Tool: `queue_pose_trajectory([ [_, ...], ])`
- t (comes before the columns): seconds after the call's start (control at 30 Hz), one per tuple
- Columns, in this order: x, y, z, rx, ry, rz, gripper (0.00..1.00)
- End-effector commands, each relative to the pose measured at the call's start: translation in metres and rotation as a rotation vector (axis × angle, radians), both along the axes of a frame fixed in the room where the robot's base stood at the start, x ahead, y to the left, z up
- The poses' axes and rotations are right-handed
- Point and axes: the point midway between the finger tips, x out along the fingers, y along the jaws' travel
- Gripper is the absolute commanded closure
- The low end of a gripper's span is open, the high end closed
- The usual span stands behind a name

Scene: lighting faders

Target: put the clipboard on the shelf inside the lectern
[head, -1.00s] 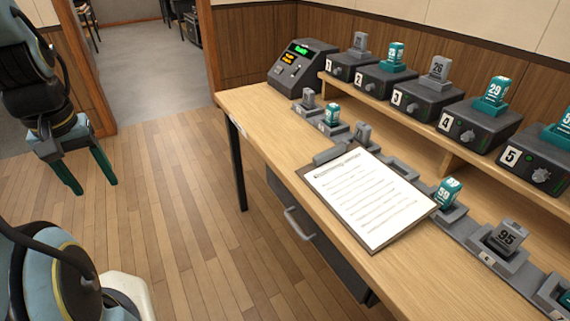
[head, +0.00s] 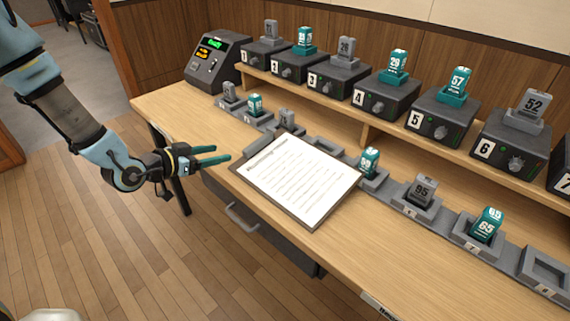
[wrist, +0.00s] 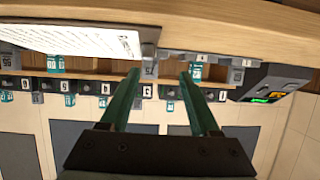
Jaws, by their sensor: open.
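The clipboard (head: 296,182) lies on the wooden desk with a white printed sheet on it and its grey clip at the upper left end. It also shows in the wrist view (wrist: 85,38), at the upper left. My gripper (head: 220,156) is open and empty, with green fingers, just left of the clipboard's clip end and apart from it. In the wrist view my gripper (wrist: 162,78) points toward the desk edge and the row of boxes. No lectern or shelf inside one can be made out in these frames.
Numbered black fader boxes (head: 378,103) stand on a raised ledge behind the clipboard. Grey holders with numbered blocks (head: 420,192) line the desk. A console with a lit display (head: 215,62) stands at the far left. A drawer handle (head: 240,219) juts from the desk front.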

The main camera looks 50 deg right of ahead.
Motion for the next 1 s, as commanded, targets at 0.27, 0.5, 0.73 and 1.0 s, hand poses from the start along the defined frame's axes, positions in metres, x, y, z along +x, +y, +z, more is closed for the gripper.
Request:
queue_pose_trajectory([
  [0.27,-0.022,-0.033,0.001,-0.090,0.011,-0.053,0.37],
  [0.5,-0.023,-0.064,-0.009,-0.087,0.012,-0.049,0.37],
  [0.73,-0.024,-0.083,-0.011,-0.086,0.012,-0.050,0.37],
  [1.0,-0.025,-0.116,-0.021,-0.085,0.011,-0.049,0.37],
])
